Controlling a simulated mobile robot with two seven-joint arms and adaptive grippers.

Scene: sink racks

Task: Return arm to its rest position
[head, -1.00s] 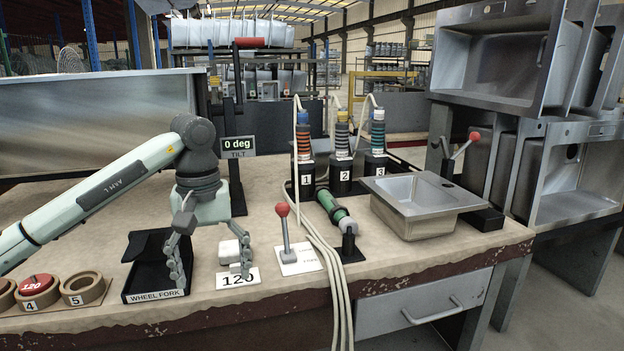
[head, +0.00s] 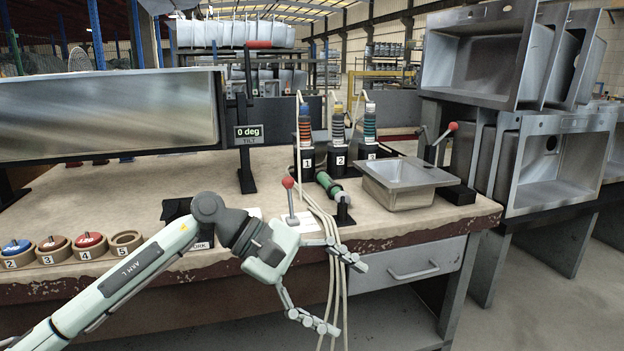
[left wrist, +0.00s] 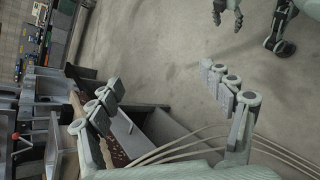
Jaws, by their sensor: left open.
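My left arm comes in from the left in the head view. Its gripper (head: 338,294) is open and empty, in front of the workbench's front edge, with the fingers spread toward the right. Pale hoses hang down between and behind the fingers.
The workbench (head: 400,222) carries a small sink (head: 405,190), a red-knobbed lever (head: 290,200), numbered tools (head: 338,150) and round holders (head: 126,243). A drawer (head: 405,265) sits below, right of my gripper. Stacked sinks (head: 560,165) stand at the right.

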